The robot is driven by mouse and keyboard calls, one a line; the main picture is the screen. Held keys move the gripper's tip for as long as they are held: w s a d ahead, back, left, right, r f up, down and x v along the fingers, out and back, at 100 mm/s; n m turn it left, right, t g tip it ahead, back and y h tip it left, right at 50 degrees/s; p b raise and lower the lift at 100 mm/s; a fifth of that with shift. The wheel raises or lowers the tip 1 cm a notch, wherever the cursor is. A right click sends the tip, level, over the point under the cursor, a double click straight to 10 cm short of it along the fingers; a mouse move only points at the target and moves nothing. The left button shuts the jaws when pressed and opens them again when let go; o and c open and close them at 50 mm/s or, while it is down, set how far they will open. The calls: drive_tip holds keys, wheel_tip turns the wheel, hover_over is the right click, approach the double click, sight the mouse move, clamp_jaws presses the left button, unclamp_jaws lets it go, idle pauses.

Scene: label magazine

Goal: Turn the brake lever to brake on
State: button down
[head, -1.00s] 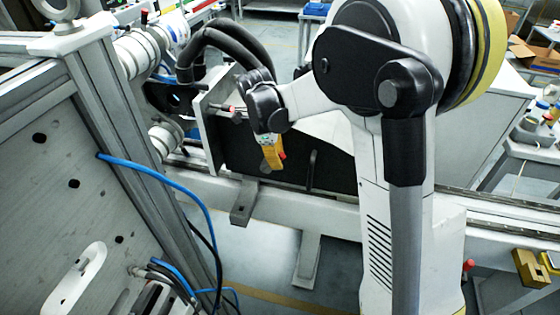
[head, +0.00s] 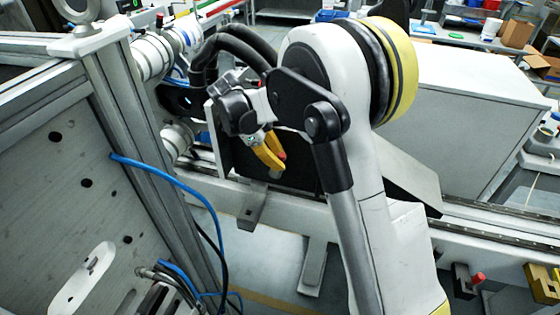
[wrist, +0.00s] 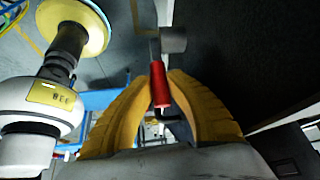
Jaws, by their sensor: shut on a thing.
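The brake lever shows in the wrist view as a red cylindrical handle (wrist: 160,86) on a grey stem, with a grey hub (wrist: 173,40) at its far end. My gripper (wrist: 160,75) has its yellow fingers shut on the handle, one on each side. In the head view my gripper (head: 274,163) points down and to the right in front of the dark panel (head: 302,160). The lever is mostly hidden there, and I cannot tell its exact angle.
A white and black device with a yellow label (wrist: 53,94) is close on the left in the wrist view. A grey frame (head: 125,120) with a blue hose (head: 185,175) stands at left in the head view. A rail (head: 490,222) runs along the right.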

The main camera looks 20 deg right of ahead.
drive_tip(key=c, duration=1.6)
unclamp_jaws()
drive_tip(key=shift+a, duration=0.1)
wheel_tip(320, 180, up, 10)
drive_tip(key=shift+f, duration=0.1)
